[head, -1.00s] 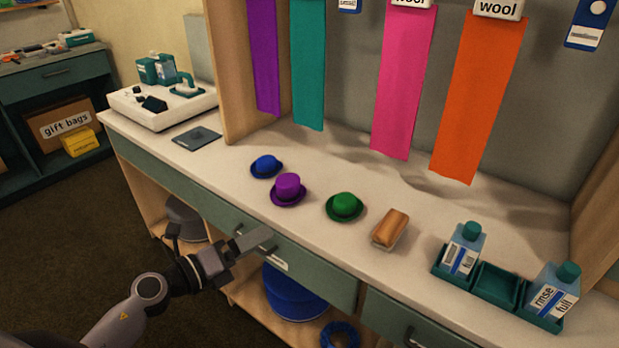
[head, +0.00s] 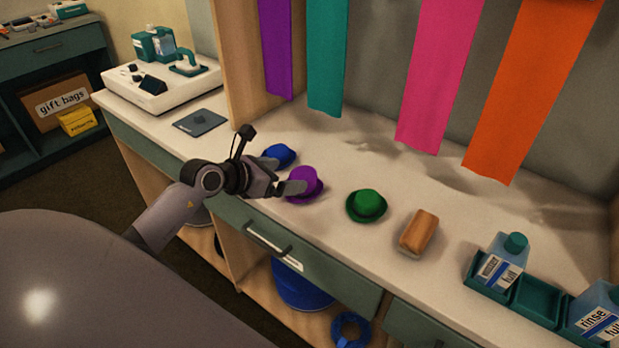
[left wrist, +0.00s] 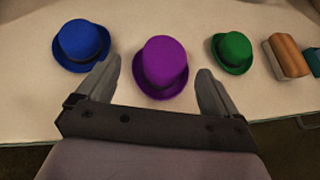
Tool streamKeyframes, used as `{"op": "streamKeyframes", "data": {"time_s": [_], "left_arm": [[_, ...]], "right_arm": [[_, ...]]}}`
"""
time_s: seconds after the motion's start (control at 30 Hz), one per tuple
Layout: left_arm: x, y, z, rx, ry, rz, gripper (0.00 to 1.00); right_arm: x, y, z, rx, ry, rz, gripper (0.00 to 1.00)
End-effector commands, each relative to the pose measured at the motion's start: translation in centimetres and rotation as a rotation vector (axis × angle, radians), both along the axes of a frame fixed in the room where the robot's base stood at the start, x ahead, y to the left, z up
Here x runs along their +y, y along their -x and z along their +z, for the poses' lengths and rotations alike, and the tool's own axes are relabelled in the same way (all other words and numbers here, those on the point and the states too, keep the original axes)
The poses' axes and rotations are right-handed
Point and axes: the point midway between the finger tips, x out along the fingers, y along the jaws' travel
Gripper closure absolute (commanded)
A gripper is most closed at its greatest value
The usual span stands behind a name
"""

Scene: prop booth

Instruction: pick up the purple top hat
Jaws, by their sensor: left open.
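The purple top hat (head: 306,183) sits brim down on the counter, between a blue hat (head: 279,156) and a green hat (head: 367,205). My left gripper (head: 291,187) is at the counter's front edge, close to the purple hat and partly covering it in the head view. In the left wrist view the purple hat (left wrist: 161,66) lies ahead of and between the two open fingers (left wrist: 158,88). The fingers are empty; I cannot tell whether either touches the brim. The blue hat (left wrist: 82,45) is beyond the left finger and the green hat (left wrist: 232,52) beyond the right. My right gripper is not in view.
A brush-like brown block (head: 419,232) and a teal bottle tray (head: 537,301) stand to the right on the counter. A dark mat (head: 200,122) and a white sink-like unit (head: 150,92) are at the left. Coloured cloths hang behind. The counter behind the hats is clear.

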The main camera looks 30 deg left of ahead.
Motion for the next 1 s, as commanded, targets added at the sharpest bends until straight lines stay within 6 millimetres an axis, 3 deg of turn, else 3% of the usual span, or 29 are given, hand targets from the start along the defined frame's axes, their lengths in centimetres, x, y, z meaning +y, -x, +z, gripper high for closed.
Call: {"op": "streamKeyframes", "data": {"time_s": [0.6,0.97,1.0], "left_arm": [[-2.0,-4.8,-3.4,-0.002,0.005,0.0,0.06],[-2.2,-5.3,-3.8,-0.001,0.003,-0.002,0.06],[-2.2,-5.3,-3.8,-0.001,0.004,-0.002,0.19]], "right_arm": [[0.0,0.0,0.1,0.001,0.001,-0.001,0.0],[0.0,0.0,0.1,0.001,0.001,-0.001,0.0],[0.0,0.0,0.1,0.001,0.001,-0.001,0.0]]}}
